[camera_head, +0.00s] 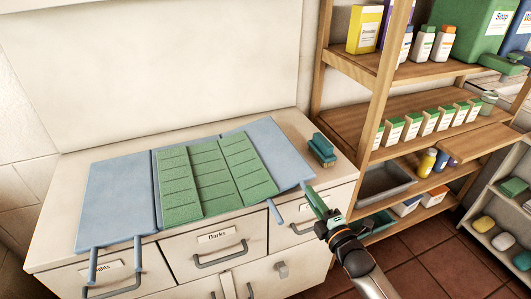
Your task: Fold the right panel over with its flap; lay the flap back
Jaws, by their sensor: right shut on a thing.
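A blue folding board lies on the counter, with a left flap (115,190) and a right flap (264,134). A green ribbed cloth (212,178) lies open across its middle. The cloth's right panel (249,166) rests on the right flap, which looks flat or nearly so. The right flap's blue handle (277,214) sticks out past the counter's front edge. My left gripper is not in view.
A teal brush-like object (322,149) stands on the counter at right. Drawers with metal handles (220,255) are below the board. A wooden shelf (410,115) with bottles and boxes stands right of the counter. The left flap's handle (115,290) overhangs the front.

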